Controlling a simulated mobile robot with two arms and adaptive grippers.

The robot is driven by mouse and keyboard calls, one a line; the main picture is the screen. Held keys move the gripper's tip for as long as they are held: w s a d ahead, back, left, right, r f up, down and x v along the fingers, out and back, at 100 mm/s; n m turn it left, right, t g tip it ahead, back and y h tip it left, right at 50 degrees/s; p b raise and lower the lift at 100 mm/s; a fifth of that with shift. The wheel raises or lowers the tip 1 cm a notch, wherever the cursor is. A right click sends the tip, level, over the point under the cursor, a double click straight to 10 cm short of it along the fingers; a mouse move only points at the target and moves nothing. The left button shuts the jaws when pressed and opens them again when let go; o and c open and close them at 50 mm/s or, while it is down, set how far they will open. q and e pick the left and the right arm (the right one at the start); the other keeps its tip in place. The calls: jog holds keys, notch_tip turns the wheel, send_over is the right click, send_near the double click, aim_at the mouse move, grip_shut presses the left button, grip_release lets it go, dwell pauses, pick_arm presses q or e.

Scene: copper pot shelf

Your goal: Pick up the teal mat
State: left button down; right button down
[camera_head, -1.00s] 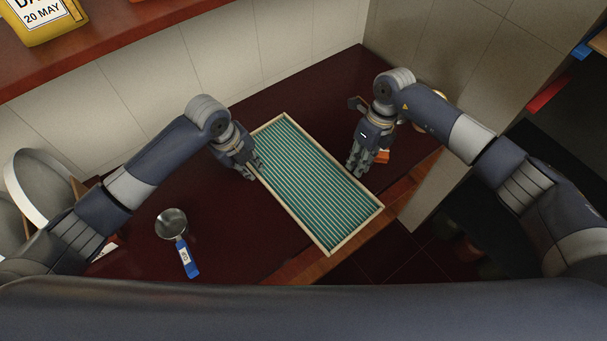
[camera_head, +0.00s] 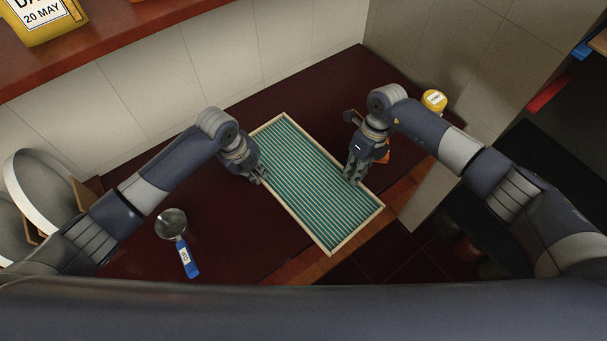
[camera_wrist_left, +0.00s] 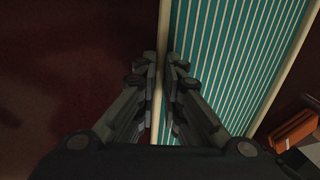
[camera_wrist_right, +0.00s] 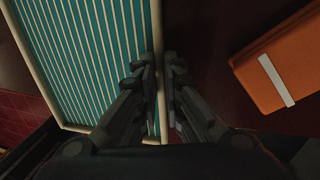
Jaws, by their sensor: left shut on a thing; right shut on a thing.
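The teal mat (camera_head: 312,180) is a long rectangle with pale stripes and a cream border, lying diagonally on the dark red counter, its near corner by the front edge. My left gripper (camera_head: 261,180) is shut on its left long border; the left wrist view shows the cream border between the fingers (camera_wrist_left: 162,80) with teal mat (camera_wrist_left: 235,60) to the right. My right gripper (camera_head: 350,178) is shut on the opposite long border; the right wrist view shows the border between the fingers (camera_wrist_right: 161,85) with teal mat (camera_wrist_right: 95,50) to the left. Whether the mat touches the counter is unclear.
A metal cup with a blue handle (camera_head: 188,258) lies left on the counter. An orange block (camera_wrist_right: 280,65) is beside my right gripper. A yellow-lidded item (camera_head: 434,100) stands by the right wall. A shelf (camera_head: 120,50) overhangs the back.

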pick_arm(q)
jog(key=shift+w+r, duration=0.1)
jog(key=shift+r, duration=0.05)
pick_arm(e)
jog(key=shift+s, duration=0.1)
